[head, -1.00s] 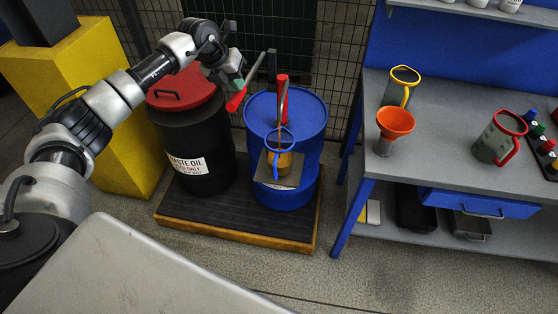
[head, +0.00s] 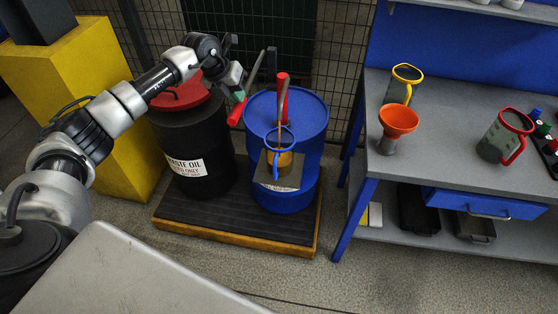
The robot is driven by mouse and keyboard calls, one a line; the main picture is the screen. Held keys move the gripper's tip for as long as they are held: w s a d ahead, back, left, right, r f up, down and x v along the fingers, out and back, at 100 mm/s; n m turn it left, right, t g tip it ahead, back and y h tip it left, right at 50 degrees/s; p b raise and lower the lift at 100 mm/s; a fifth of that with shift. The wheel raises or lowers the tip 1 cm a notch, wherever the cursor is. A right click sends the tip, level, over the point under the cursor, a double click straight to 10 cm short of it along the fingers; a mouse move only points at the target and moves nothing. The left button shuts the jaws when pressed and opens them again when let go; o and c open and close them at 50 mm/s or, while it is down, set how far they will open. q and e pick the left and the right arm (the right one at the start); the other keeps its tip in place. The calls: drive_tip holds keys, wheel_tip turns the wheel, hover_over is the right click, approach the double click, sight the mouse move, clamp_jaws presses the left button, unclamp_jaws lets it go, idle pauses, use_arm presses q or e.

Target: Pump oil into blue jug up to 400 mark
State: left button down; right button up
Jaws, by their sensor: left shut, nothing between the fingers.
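The blue jug (head: 284,137), with blue rim and handle, stands on a small grey plate at the front of the blue drum (head: 309,118). Amber oil shows inside it; its level against the marks is too small to read. A pump stands on the drum, with a red upright part (head: 282,84) and a long lever with a red grip (head: 237,112) that slants down to the left. My left gripper (head: 239,93) is shut at the lever, just above the red grip; whether it touches is unclear. My right gripper is out of view.
A black waste oil drum (head: 186,131) with a red lid stands left of the blue drum, both on a low platform (head: 235,228). A workbench (head: 450,146) at right holds a yellow-rimmed jug (head: 406,75), an orange funnel (head: 398,119) and a red-rimmed jug (head: 502,135).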

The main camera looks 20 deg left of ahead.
use_arm(q)
wheel_tip(320, 180, up, 10)
drive_tip(key=p, duration=0.7)
drive_tip(key=shift+r, duration=0.25)
